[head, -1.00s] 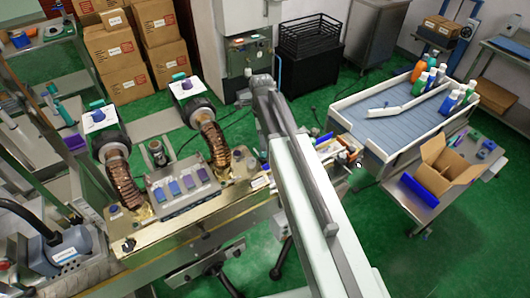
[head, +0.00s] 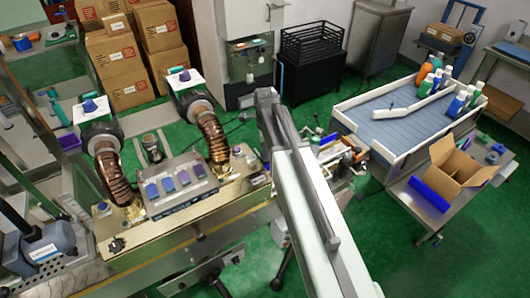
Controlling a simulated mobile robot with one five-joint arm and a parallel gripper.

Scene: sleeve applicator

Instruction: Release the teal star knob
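I cannot make out a teal star knob for certain. A dark star-shaped knob (head: 116,245) sits on the near left corner of the bed. My arm runs up from the bottom right across the bed's right end.
Two ribbed copper hoses (head: 213,137) rise from the bed beside a grey button panel (head: 178,182). At right are a conveyor table (head: 385,125) with several bottles and an open cardboard box (head: 456,171). Cartons (head: 110,58) are stacked at the back left. Green floor lies between.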

